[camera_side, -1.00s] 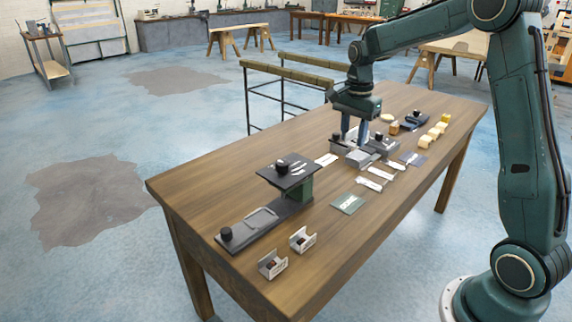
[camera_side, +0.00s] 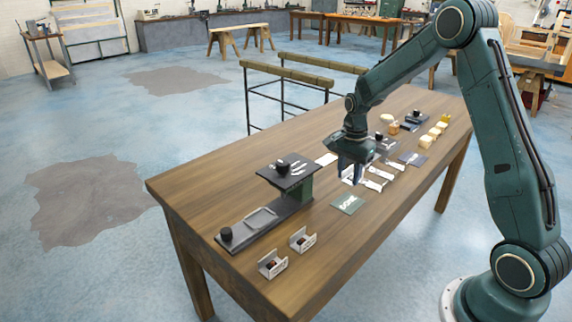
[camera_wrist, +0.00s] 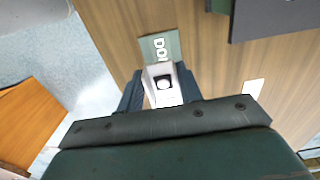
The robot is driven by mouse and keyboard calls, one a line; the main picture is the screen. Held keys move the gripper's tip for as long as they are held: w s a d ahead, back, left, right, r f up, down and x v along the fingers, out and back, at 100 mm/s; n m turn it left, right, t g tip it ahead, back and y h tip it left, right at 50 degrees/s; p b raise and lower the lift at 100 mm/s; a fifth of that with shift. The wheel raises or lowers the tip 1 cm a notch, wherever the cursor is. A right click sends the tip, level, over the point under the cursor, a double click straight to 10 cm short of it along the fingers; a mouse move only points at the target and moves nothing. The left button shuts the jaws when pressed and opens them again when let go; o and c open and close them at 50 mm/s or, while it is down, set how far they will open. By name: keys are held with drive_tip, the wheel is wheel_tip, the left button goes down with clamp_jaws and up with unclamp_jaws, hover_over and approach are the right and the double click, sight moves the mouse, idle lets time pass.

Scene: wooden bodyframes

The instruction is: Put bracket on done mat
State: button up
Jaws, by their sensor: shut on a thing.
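My gripper (camera_side: 352,176) is shut on a pale bracket (camera_wrist: 158,86) above the table, just behind the done mat in the side view. In the wrist view the bracket sits between the two dark fingers of my gripper (camera_wrist: 161,92), with a dark square and a white round spot on it. The green done mat (camera_side: 348,204) lies flat and bare on the table. It also shows in the wrist view (camera_wrist: 160,44), just beyond the bracket, with part of its white lettering hidden.
Two U-shaped metal pieces (camera_side: 272,264) stand at the near left end. A dark fixture with a raised plate (camera_side: 288,170) stands left of the mat. Several pale flat parts lie behind the mat at the right, with yellow blocks (camera_side: 427,141) farther back. Bare wood lies in front of the mat.

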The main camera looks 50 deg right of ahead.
sight(344, 206)
drive_tip(key=shift+f, duration=4)
drive_tip(key=shift+f, duration=0.15)
drive_tip(key=o, duration=1.1)
drive_tip(key=shift+c, duration=0.2)
wheel_tip(344, 206, up, 11)
drive_tip(key=shift+r, duration=0.65)
